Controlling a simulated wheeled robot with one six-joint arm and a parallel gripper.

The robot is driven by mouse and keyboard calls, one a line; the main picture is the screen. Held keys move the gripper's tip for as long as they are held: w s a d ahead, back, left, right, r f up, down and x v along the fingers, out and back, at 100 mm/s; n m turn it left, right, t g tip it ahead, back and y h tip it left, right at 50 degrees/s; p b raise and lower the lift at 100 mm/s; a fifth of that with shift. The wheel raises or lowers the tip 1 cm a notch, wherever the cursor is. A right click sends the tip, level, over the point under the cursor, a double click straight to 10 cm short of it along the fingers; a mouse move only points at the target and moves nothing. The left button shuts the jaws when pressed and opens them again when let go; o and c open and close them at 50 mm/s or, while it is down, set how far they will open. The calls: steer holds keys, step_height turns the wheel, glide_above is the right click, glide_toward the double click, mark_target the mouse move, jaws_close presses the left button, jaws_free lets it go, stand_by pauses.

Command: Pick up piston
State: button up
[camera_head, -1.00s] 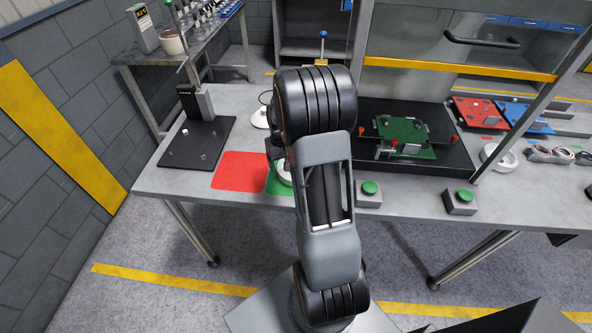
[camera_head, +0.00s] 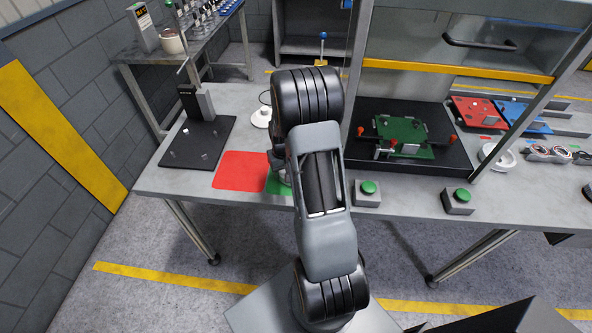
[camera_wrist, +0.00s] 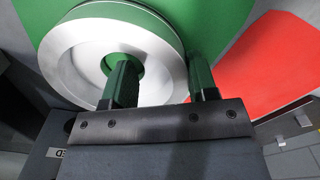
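The piston (camera_wrist: 75,55) looks like a silver round metal part with a raised rim and a green centre hole. It fills the upper left of the wrist view, over a green area (camera_wrist: 225,20). My gripper (camera_wrist: 160,72) has its two dark fingers apart. One finger is over the centre hole and the other is just outside the right rim, so the rim lies between them. I cannot tell whether either finger touches it. In the head view my arm hides most of the gripper and piston, at the green pad (camera_head: 277,188).
A red pad (camera_head: 240,170) lies left of the green one. A black plate with a post (camera_head: 196,145) stands further left. A green fixture (camera_head: 410,132) sits on a black base to the right. Two green buttons (camera_head: 368,188) (camera_head: 462,195) are near the front edge.

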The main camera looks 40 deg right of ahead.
steer(key=c, duration=0.7)
steer(key=shift+r, duration=0.1)
